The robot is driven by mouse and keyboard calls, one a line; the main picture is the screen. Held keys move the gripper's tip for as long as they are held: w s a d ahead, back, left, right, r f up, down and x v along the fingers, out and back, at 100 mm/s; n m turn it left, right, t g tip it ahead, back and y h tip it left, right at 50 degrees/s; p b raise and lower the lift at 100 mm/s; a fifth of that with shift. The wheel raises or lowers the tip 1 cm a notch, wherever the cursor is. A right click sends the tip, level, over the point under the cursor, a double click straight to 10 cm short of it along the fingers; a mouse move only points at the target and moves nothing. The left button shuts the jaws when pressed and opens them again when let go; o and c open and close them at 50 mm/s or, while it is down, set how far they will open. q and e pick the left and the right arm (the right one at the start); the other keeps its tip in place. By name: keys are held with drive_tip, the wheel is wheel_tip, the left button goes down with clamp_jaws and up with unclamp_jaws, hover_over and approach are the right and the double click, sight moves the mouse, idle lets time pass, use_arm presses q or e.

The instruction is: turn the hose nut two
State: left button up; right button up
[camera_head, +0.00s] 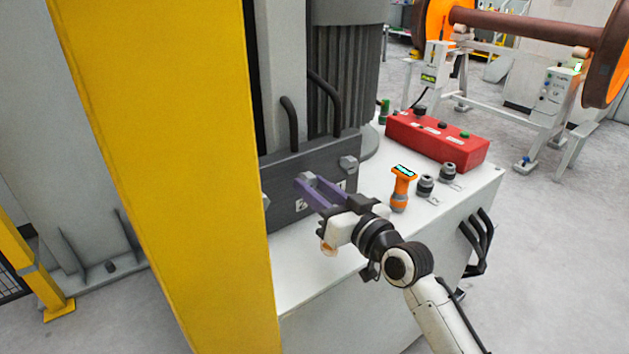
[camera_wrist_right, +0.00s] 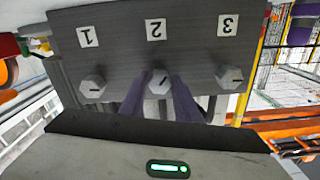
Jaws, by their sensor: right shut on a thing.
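Hose nut two (camera_wrist_right: 160,84) is a pale grey hex nut with a dark line on its face, under the upside-down label 2 (camera_wrist_right: 156,29) in the right wrist view. My right gripper (camera_wrist_right: 160,78) has its purple fingers on either side of this nut and is shut on it. In the head view the right gripper (camera_head: 312,184) reaches the dark grey manifold block (camera_head: 285,212), and its fingers mostly hide the nut. Nut one (camera_wrist_right: 92,86) and nut three (camera_wrist_right: 229,77) sit on either side, untouched. My left gripper is not in view.
On the white cabinet top (camera_head: 300,285) stand an orange tool (camera_head: 401,190) with a lit display, two black fittings (camera_head: 425,186) and a red control box (camera_head: 435,141). A yellow post (camera_head: 165,150) stands close on the left. Two black hoses rise behind the block.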

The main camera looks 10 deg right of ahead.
drive_tip(key=shift+r+m+p, duration=0.15)
drive_tip(key=shift+m+p, duration=0.55)
drive_tip(key=shift+m, duration=0.3)
drive_tip(key=m+p, duration=0.1)
drive_tip(key=m, duration=0.1)
drive_tip(key=shift+m+p, duration=0.35)
drive_tip(key=shift+m, duration=0.05)
drive_tip(key=m+p, duration=0.1)
drive_tip(key=m, duration=0.1)
drive_tip(key=shift+m, duration=0.3)
drive_tip(key=shift+m+p, duration=0.5)
drive_tip(key=shift+m, duration=0.5)
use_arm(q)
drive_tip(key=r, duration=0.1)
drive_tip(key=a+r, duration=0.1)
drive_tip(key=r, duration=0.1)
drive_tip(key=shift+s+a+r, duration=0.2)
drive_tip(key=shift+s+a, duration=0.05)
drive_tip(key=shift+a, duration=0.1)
use_arm(e)
drive_tip(key=shift+m, duration=0.6)
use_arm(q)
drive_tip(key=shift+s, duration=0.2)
use_arm(e)
drive_tip(key=shift+m, duration=0.3)
drive_tip(key=o, duration=1)
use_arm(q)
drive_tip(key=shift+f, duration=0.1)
use_arm(e)
drive_tip(key=shift+o, duration=0.2)
